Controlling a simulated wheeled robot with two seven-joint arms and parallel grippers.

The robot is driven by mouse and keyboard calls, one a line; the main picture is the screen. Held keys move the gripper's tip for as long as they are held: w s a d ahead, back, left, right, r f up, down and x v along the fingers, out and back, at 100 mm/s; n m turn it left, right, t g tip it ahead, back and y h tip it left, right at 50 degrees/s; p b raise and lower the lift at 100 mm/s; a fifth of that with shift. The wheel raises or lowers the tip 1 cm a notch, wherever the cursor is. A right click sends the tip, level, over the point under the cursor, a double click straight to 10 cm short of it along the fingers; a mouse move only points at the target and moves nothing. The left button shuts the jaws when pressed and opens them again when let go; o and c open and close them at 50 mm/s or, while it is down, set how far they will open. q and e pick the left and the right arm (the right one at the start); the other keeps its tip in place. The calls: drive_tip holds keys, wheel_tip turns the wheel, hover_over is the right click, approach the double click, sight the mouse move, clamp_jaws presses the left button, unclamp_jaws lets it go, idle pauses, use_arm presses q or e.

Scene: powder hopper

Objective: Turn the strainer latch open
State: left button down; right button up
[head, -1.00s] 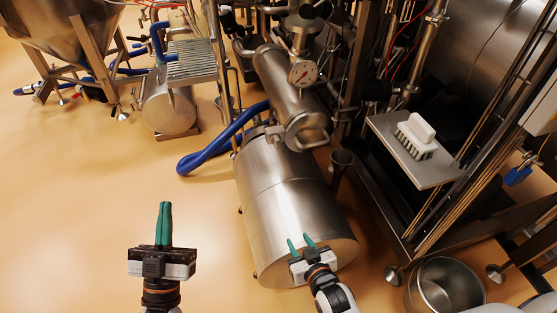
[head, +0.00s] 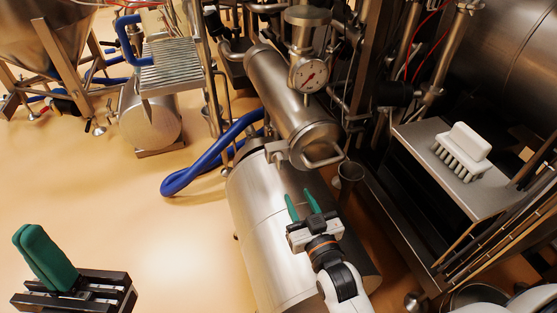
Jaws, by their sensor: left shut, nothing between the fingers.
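The strainer (head: 285,95) is a steel cylinder slanting down toward me in the middle of the head view. Its near end carries a clamp ring and a looped handle, the latch (head: 322,158). My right gripper (head: 302,200) has its green fingers apart with nothing between them, just below the latch and clear of it, over the large steel drum. My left gripper (head: 40,250) is at the lower left over the open floor, far from the strainer, with its green fingers together and empty.
A pressure gauge (head: 308,75) stands by the strainer. A large steel drum (head: 260,225) lies below it. A white brush (head: 461,150) rests on a metal shelf (head: 425,137) at the right. A blue hose (head: 205,165) loops left of the strainer.

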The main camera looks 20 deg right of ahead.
sight(281, 164)
drive_tip(key=w+b, duration=0.3)
drive_tip(key=w, duration=0.7)
drive_tip(key=shift+a, duration=0.15)
drive_tip(key=shift+w, duration=0.65)
drive_tip(key=shift+c, duration=0.6)
clamp_jaws()
